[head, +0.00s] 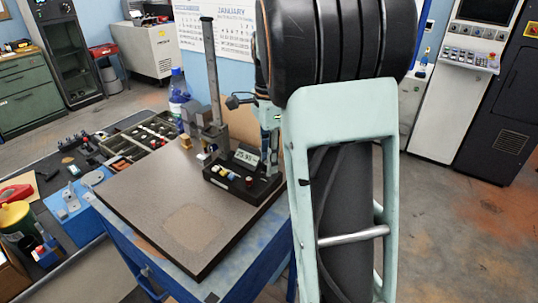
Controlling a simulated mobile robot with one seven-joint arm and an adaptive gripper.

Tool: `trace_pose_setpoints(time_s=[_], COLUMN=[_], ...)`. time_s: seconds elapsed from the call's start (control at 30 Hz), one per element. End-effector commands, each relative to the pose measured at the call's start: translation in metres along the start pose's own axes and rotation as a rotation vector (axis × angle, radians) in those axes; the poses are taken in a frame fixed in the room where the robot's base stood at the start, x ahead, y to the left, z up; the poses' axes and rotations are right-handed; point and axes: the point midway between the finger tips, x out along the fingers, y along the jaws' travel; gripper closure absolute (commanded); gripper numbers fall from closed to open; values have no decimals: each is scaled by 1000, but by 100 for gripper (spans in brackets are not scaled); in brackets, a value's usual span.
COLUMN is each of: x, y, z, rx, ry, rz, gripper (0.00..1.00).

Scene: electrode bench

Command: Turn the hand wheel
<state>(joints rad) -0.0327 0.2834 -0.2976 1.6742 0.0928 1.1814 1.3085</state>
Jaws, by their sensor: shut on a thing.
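I cannot make out a hand wheel for certain. A bench device with a black base and a small digital display (246,157) stands at the far right of the bench plate. A tall grey column (211,70) rises from a block just behind it. A small dark part (239,101) sticks out to the left above the display, beside a pale green upright piece; I cannot tell what either belongs to. My arm, with its black ribbed cover and pale green link, fills the right middle and hides what lies behind it. My gripper cannot be made out.
The brown bench plate (150,212) is mostly bare, on a blue frame (165,270). At left a dark table holds a compartment tray (118,160), a yellow-green container (17,222) and small parts. A white control cabinet (463,60) stands back right. Floor at right is free.

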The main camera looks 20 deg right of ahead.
Motion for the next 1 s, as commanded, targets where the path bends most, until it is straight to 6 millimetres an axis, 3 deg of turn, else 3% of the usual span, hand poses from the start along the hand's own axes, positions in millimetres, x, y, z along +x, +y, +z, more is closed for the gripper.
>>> trace_pose_setpoints(time_s=[0.4,0.93,0.97,1.0], x=[-1,0,0,0], y=[0,0,0,0], z=[0,0,0,0], rx=[178,200,199,199], ry=[4,4,4,4], rz=[-1,-1,-1,-1], gripper=[100,100,73,69])
